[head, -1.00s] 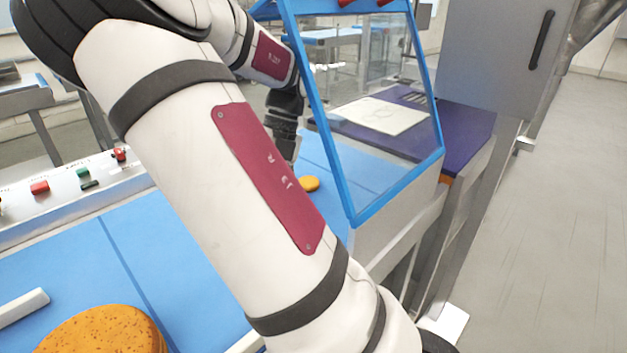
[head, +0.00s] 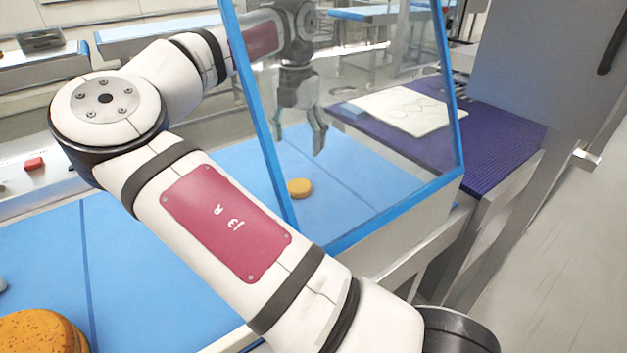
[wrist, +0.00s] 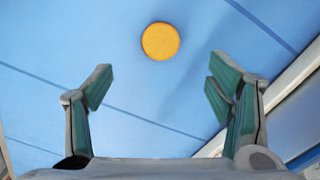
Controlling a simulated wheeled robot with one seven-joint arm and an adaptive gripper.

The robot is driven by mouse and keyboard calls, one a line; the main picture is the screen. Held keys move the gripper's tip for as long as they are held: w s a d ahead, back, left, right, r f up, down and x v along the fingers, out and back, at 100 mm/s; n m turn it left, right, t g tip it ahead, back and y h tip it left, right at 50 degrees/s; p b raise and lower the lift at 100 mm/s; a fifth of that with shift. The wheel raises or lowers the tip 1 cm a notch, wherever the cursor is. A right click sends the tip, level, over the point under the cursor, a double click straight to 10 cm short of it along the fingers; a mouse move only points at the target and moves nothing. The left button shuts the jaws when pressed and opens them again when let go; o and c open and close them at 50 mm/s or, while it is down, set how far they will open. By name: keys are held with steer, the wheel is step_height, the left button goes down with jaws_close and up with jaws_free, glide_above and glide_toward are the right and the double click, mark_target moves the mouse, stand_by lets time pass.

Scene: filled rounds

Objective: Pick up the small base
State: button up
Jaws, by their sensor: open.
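The small base (head: 299,188) is a round, flat, golden-orange disc lying on the blue surface. In the head view it shows beside the blue frame post, seen through the clear panel. It also shows in the wrist view (wrist: 161,41), at the top middle, ahead of the fingers. My gripper (head: 318,140) is above the blue surface, up and slightly right of the base in the head view. In the wrist view my gripper (wrist: 158,85) has its two green-padded fingers spread wide with nothing between them. It does not touch the base.
A clear panel in a blue frame (head: 256,110) stands between the head camera and my gripper. A larger speckled orange round (head: 38,332) lies at the lower left. A purple mat (head: 505,150) with a white sheet (head: 405,110) is at right. The surface around the base is clear.

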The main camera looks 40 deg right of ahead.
step_height(320, 180, down, 6)
steer(key=shift+d+f+p, duration=0.1)
steer(key=shift+f+p, duration=0.1)
steer(key=shift+p, duration=0.25)
steer(key=shift+s+a+f+p, duration=0.1)
steer(key=shift+f+p, duration=0.1)
steer(key=shift+f, duration=0.7)
steer(key=shift+w+a+f+p, duration=0.1)
steer(key=shift+f+p, duration=0.1)
steer(key=shift+f, duration=0.65)
steer(key=shift+s+a+f+p, duration=0.1)
steer(key=shift+f+p, duration=0.1)
steer(key=shift+f, duration=0.7)
steer(key=shift+c, duration=0.5)
steer(key=c, duration=0.8)
